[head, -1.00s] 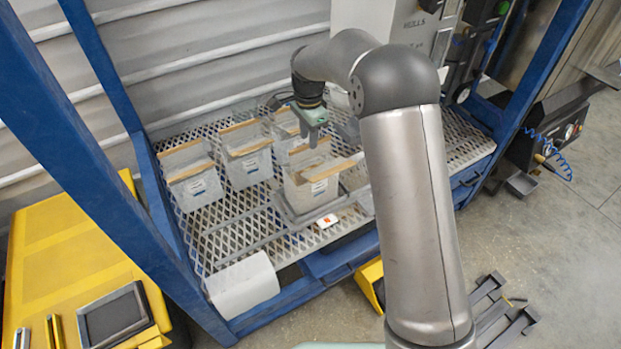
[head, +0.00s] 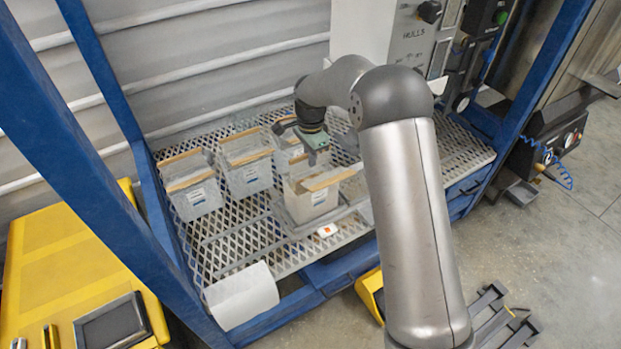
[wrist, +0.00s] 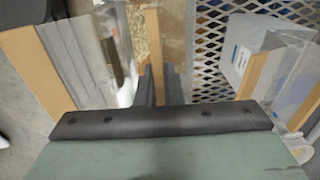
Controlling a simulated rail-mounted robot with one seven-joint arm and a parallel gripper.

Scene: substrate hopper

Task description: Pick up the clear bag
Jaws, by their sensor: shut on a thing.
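Several clear bags with brown top strips stand on the mesh shelf (head: 225,235). One is at the left (head: 195,197), one beside it (head: 248,177), one behind my gripper (head: 283,158), and one in front (head: 310,205) on a grey plate. My gripper (head: 313,161) points down at the top of the front bag. In the wrist view, my dark fingers (wrist: 160,84) are shut at a brown strip (wrist: 153,50) of a clear bag with tan, grainy contents (wrist: 139,38). The exact grip line is partly hidden by the fingers.
A small white and orange object (head: 327,230) lies before the front bag. Blue posts (head: 95,190) frame the shelf. A yellow cart (head: 70,250) stands left. Another bag (wrist: 262,60) is close at the right in the wrist view.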

